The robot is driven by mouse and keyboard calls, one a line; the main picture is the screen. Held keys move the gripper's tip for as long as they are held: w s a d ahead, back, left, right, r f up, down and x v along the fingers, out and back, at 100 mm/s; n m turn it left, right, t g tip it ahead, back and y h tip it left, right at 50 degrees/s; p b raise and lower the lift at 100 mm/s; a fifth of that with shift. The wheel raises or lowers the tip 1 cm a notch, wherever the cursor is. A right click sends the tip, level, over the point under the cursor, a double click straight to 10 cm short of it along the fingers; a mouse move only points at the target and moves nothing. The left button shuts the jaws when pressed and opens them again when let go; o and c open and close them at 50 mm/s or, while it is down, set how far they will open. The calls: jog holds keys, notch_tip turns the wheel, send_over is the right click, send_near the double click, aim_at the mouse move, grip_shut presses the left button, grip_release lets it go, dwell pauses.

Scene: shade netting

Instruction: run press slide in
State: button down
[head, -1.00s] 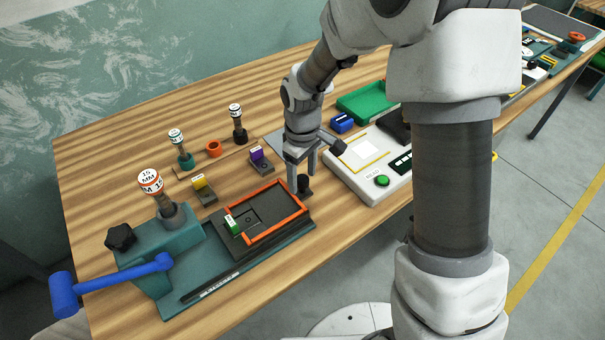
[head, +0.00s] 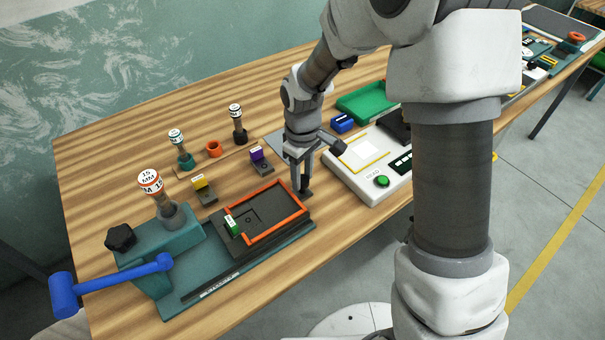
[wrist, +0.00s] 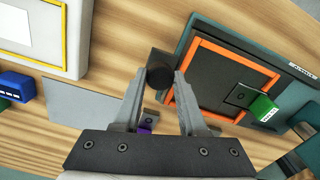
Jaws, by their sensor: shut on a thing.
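The press (head: 165,235) is a teal block at the left of the bench with a blue lever (head: 115,278) and a round "M 15 MM" top (head: 150,182). Its flat dark slide (head: 272,205) with an orange rim lies on the teal base, stretching right from the press. A green labelled block (head: 232,226) sits at the slide's left part. A black knob (wrist: 159,70) stands at the slide's right end. My gripper (head: 300,187) is shut on this knob; in the wrist view the fingertips (wrist: 160,78) flank it. The knob is partly hidden in the head view.
A white device (head: 365,165) with a green button stands just right of my gripper, with a green tray (head: 365,100) behind. Upright dies (head: 181,148), an orange ring (head: 214,149), and yellow (head: 200,182) and purple (head: 257,154) labelled blocks stand behind the slide.

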jog(key=shift+a, duration=0.1)
dwell(0.7)
jog(key=b, duration=0.2)
send_over(258, 215)
jog(key=shift+c, duration=2.3)
grip_release()
jog(key=shift+a, duration=0.1)
jog(key=shift+r, duration=0.3)
notch_tip(258, 215, up, 17)
jog(key=p, duration=0.2)
jog(key=shift+f, duration=0.1)
